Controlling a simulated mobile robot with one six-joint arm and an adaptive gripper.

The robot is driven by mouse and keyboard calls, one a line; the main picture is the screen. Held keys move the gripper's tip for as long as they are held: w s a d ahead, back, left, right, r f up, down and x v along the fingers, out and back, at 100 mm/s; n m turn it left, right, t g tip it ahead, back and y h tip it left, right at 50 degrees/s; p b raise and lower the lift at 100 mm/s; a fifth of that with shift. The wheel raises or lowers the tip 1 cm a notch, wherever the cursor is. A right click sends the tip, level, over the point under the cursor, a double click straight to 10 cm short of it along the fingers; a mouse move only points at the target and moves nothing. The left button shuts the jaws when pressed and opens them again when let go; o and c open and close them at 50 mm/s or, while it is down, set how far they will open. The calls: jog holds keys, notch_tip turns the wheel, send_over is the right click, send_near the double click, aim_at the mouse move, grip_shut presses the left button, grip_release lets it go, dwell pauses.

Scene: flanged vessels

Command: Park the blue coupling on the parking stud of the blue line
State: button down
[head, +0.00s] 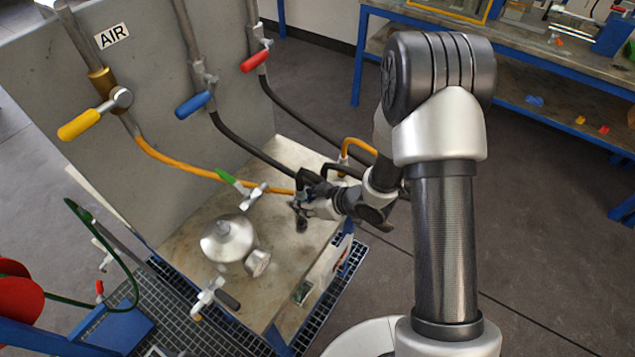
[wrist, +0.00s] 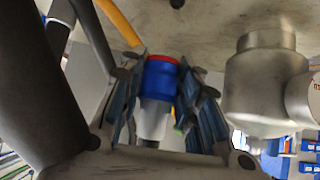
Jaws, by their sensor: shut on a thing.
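My gripper (head: 303,197) is over the right part of the bench top in the head view. In the wrist view its two dark fingers (wrist: 162,85) are shut on the blue coupling (wrist: 160,78), which has a red ring at its far end and a pale grey body. In the head view my gripper mostly hides the coupling. The blue-handled valve (head: 195,104) is on the grey panel, and a black hose (head: 247,150) runs down from it toward my gripper. I cannot make out the parking stud of the blue line for certain.
A silver flanged vessel (head: 228,240) stands on the bench top (head: 180,232), left of my gripper. An orange hose (head: 180,168) from the yellow-handled valve (head: 94,115) and the red-handled valve's hose (head: 300,122) run near my gripper.

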aim_at(304, 220)
jog(key=shift+s+a+f, duration=0.1)
jog(key=shift+a, duration=0.05)
jog(key=shift+f+b, duration=2.15)
jog(key=shift+f, duration=0.55)
jog(key=shift+f, duration=0.2)
jog(key=shift+f+b, duration=1.4)
jog(key=shift+f, duration=0.25)
jog(key=c, duration=1.1)
grip_release()
